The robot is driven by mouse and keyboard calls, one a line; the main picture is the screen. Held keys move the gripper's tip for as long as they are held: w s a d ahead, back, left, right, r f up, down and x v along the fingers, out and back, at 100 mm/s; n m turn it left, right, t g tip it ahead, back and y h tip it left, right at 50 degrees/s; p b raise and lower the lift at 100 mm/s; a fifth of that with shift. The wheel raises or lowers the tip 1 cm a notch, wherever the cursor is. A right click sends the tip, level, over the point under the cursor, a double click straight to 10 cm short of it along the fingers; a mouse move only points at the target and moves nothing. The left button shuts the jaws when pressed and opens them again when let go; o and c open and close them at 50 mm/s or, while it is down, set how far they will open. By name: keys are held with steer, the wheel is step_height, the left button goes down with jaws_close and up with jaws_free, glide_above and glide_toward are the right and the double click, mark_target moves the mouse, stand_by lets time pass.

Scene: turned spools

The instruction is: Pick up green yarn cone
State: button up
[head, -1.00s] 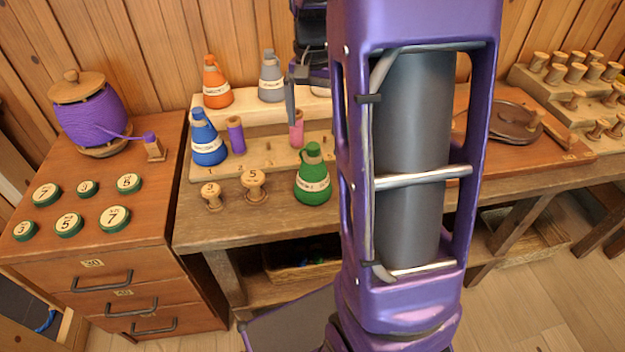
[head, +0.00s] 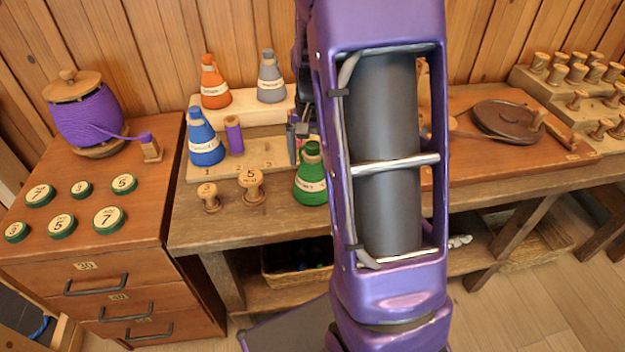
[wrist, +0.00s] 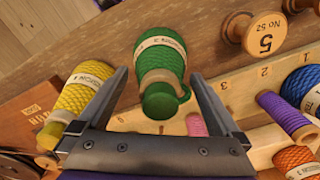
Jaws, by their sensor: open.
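The green yarn cone (head: 311,180) stands upright near the front edge of the wooden bench, partly hidden by my arm in the head view. In the wrist view the green cone (wrist: 160,65) lies ahead of and between my open fingers, its capped top towards me. My gripper (wrist: 160,80) is open and empty, one finger on each side of the cone's line. In the head view my gripper (head: 300,130) is mostly hidden behind my arm, just above the cone.
A yellow cone (wrist: 80,95) stands close to my left finger in the wrist view. A pink spool (wrist: 196,125) is near the right finger. A blue cone (head: 205,140), a purple spool (head: 234,136) and wooden spools (head: 251,188) stand to the left on the bench.

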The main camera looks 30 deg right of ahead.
jaws_close()
stand_by(0.4)
steer(key=shift+r, duration=0.15)
